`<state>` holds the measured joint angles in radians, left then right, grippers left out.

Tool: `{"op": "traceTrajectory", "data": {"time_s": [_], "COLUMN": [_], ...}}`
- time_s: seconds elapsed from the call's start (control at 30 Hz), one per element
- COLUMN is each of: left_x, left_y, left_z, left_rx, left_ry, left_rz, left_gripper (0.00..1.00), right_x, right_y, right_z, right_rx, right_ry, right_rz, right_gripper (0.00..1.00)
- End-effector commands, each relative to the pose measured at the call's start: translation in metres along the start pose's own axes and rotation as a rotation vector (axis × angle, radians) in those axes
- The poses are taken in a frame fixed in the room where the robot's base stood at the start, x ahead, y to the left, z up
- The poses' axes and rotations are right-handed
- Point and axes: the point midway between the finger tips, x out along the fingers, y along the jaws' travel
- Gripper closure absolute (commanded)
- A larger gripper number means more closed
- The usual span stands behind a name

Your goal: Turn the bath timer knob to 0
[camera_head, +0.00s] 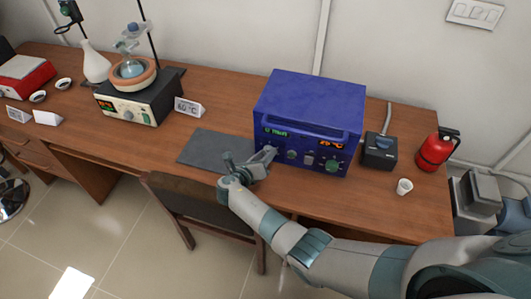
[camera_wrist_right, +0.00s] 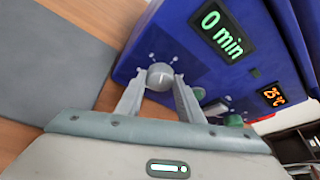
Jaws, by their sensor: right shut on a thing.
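The blue bath (camera_head: 307,112) stands on the wooden table, its front panel facing me. Its green timer display (camera_wrist_right: 223,36) reads "0 min" in the right wrist view. The round grey timer knob (camera_wrist_right: 160,76) sits on the panel below and left of that display. My right gripper (camera_head: 268,156) reaches the left part of the panel. In the right wrist view, my right gripper (camera_wrist_right: 160,92) has its two fingers on either side of the knob, shut on it. The knob is mostly hidden in the head view. My left gripper is not in view.
An orange display (camera_wrist_right: 272,96) reads about 25 °C, with a green knob (camera_head: 332,166) below it. A dark grey mat (camera_head: 212,147) lies left of the bath. A black device (camera_head: 380,151), white cup (camera_head: 404,187) and red extinguisher (camera_head: 436,150) stand right. A chair (camera_head: 200,205) stands in front.

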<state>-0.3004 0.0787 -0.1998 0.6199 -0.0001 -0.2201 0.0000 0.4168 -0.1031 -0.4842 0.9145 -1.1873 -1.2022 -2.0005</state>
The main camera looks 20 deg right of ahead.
Motion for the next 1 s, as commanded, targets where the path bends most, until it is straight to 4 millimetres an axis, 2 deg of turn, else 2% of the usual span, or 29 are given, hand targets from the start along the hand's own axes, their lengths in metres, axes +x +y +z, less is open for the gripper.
{"op": "traceTrajectory", "data": {"time_s": [0.3,0.77,0.8,0.83,1.0], "left_x": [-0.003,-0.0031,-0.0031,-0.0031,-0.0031], "left_y": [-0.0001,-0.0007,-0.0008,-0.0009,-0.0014], "left_z": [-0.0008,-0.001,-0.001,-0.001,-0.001], "left_rx": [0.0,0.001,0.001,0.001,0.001], "left_ry": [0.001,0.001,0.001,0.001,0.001], "left_rz": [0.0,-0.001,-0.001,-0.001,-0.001], "left_gripper": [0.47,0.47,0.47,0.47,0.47], "right_x": [0.0008,0.001,0.001,0.001,0.0006], "right_y": [0.001,0.0008,0.0008,0.0009,0.0012], "right_z": [0.0016,0.0015,0.0016,0.0015,0.0009], "right_rx": [-0.126,-0.143,-0.143,-0.143,-0.143], "right_ry": [-0.003,-0.003,-0.003,-0.003,-0.002], "right_rz": [-0.054,-0.061,-0.061,-0.061,-0.06], "right_gripper": [0.89,0.89,0.57,0.5,0.47]}}
